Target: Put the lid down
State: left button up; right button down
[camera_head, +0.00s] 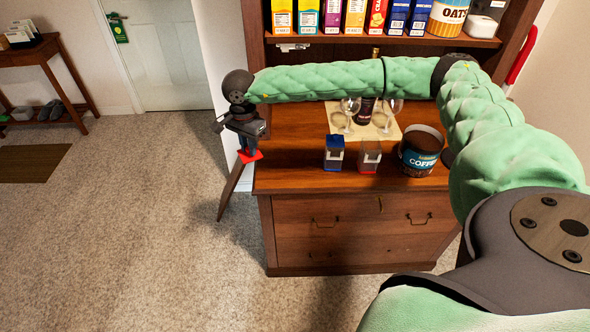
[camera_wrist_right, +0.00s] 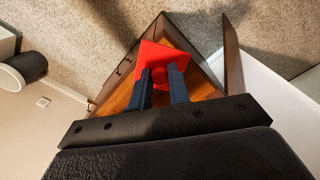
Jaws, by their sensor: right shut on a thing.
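The lid is a flat red square piece (camera_head: 250,156). It also shows in the right wrist view (camera_wrist_right: 158,55), at the tips of the two dark fingers. My right gripper (camera_head: 247,148) is shut on the red lid and points down just off the left front corner of the wooden hutch counter (camera_head: 290,178). In the wrist view the fingers (camera_wrist_right: 159,70) meet the lid, and the brown counter shows beyond it. A blue-topped container (camera_head: 334,153) and a similar container with red on it (camera_head: 370,157) stand near the counter's front. My left gripper is not in view.
An open coffee canister (camera_head: 420,150) stands on the counter's right. Glasses (camera_head: 343,115) and a dark bottle (camera_head: 366,108) stand on a mat behind the containers. Cereal boxes (camera_head: 355,16) line the shelf above. An open wooden door (camera_head: 233,188) hangs at the hutch's left.

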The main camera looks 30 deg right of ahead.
jog(key=d+f+m+p, duration=0.1)
jog(key=d+f+m, duration=0.3)
jog(key=m, duration=0.3)
jog(key=d+f+m, duration=0.4)
jog(key=d+m, duration=0.3)
jog(key=m, duration=0.1)
jog(key=d+f+m+p, duration=0.1)
jog(key=d+f+m, duration=0.2)
jog(key=d+m, duration=0.3)
jog(key=shift+w+d+f+m+p, duration=0.1)
jog(key=shift+w+f+m+p, duration=0.1)
jog(key=shift+m, duration=0.4)
jog(key=shift+w+d+f+m+p, duration=0.1)
jog(key=shift+w+f+m, duration=0.1)
jog(key=shift+m, duration=0.4)
jog(key=shift+f, duration=0.55)
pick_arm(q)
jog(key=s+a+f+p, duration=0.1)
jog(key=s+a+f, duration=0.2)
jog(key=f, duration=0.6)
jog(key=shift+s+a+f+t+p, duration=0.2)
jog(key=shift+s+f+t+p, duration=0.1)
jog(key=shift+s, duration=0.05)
pick_arm(e)
jog(key=shift+f, duration=1.75)
jog(key=shift+f, duration=0.1)
